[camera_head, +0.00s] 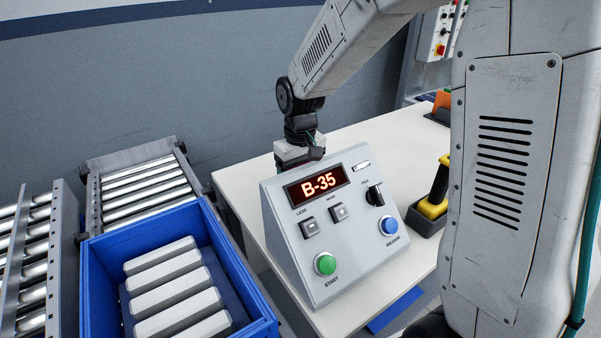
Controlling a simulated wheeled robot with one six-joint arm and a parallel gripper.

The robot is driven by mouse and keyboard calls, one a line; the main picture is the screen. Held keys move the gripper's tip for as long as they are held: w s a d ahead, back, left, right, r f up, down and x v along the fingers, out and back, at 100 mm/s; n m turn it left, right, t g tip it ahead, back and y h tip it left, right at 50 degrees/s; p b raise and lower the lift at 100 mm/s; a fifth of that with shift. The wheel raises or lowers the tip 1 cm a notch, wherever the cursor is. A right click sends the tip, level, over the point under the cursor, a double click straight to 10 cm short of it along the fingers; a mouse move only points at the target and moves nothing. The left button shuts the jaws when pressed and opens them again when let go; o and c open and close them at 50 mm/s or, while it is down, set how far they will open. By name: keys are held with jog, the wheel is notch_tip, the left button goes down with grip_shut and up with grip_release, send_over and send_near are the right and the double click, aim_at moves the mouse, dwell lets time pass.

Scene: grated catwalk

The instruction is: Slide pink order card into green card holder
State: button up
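My gripper (299,153) is at the end of the arm, over the white table (240,184), just behind the top edge of a grey control console. Its fingertips are hidden behind the console, so I cannot tell whether it is open or shut or holds anything. I see no pink order card and no green card holder in this view. The console and my arm hide parts of the table.
The control console (353,264) shows "B-35" and has buttons and a knob. A blue crate (98,262) with several grey bars stands left, by roller conveyors (146,183). A yellow-black handheld tool (436,200) and an orange item (442,100) are at right.

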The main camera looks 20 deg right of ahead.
jog(key=shift+f, duration=0.6)
jog(key=o, duration=1)
jog(key=shift+r, duration=4)
